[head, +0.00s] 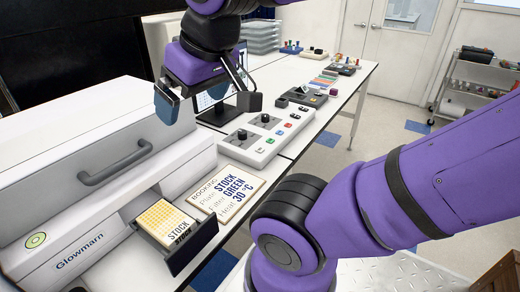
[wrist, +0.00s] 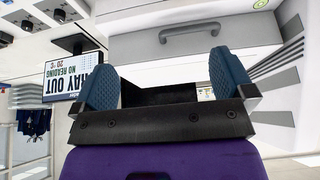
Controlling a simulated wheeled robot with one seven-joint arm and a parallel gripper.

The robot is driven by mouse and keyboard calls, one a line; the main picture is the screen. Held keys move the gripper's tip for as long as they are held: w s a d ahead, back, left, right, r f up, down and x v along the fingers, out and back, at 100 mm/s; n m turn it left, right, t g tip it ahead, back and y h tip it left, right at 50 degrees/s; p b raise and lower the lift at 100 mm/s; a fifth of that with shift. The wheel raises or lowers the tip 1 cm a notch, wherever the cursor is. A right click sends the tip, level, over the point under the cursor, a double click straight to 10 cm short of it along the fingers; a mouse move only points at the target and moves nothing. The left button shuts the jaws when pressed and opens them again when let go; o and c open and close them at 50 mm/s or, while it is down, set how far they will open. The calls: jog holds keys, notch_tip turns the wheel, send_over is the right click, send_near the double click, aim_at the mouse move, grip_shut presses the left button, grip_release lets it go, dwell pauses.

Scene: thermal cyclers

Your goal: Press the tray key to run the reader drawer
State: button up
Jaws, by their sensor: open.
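The white reader (head: 80,165), marked Glowmarn, stands at the left with a grey handle on its lid. Its dark drawer (head: 178,250) is out and holds a yellow plate (head: 165,218) labelled STOCK. A pale control panel (head: 262,138) right of the reader has two black knobs and several small coloured keys; their labels are too small to read, so I cannot tell which is the tray key. My gripper (head: 192,97) is open and empty above the bench, beside the reader's lid. In the wrist view, my gripper (wrist: 166,82) shows two blue fingertips apart, with the reader beyond.
A screen (wrist: 73,75) reads upside down TRAY OUT, NO READING, 20 °C. A booking card (head: 228,190) lies by the drawer, reading STOCK, GREEN, 30 °C. More devices (head: 305,96) stand farther along the bench. A trolley (head: 478,85) is at the right.

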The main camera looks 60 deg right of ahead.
grip_shut()
dwell(1.5)
